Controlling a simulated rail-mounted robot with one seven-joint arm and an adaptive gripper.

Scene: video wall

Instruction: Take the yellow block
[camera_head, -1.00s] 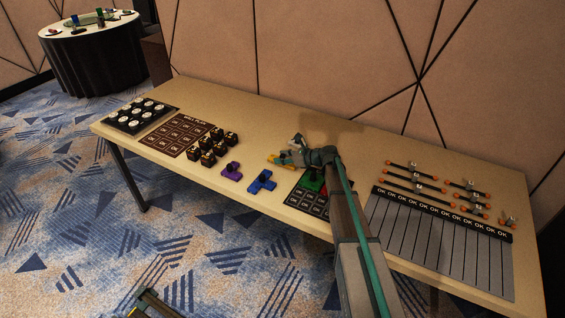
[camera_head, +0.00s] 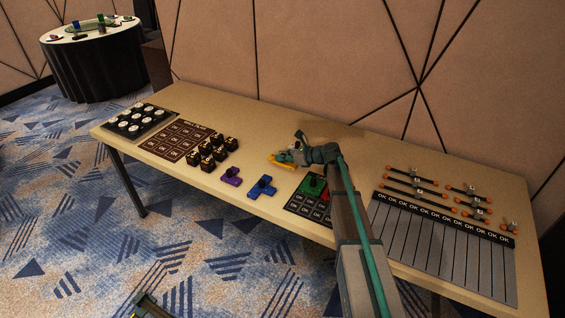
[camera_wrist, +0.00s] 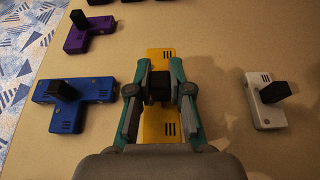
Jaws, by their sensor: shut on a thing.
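The yellow block (camera_head: 281,164) is at the middle of the table in the head view, partly hidden by my gripper (camera_head: 287,155). In the wrist view the long yellow block (camera_wrist: 161,62) lies under my gripper (camera_wrist: 161,88), whose fingers are shut on its dark upright knob. Its middle is hidden by the fingers, and its two ends show above and below them. I cannot tell whether the block touches the table or is slightly above it.
A blue block (camera_wrist: 72,104) and a purple block (camera_wrist: 91,34) lie left of my gripper, a white block (camera_wrist: 265,107) to the right. A board (camera_head: 305,202) bears green and red blocks (camera_head: 313,184). Dark cubes (camera_head: 207,151) stand left; orange-tipped bars (camera_head: 413,186) lie right.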

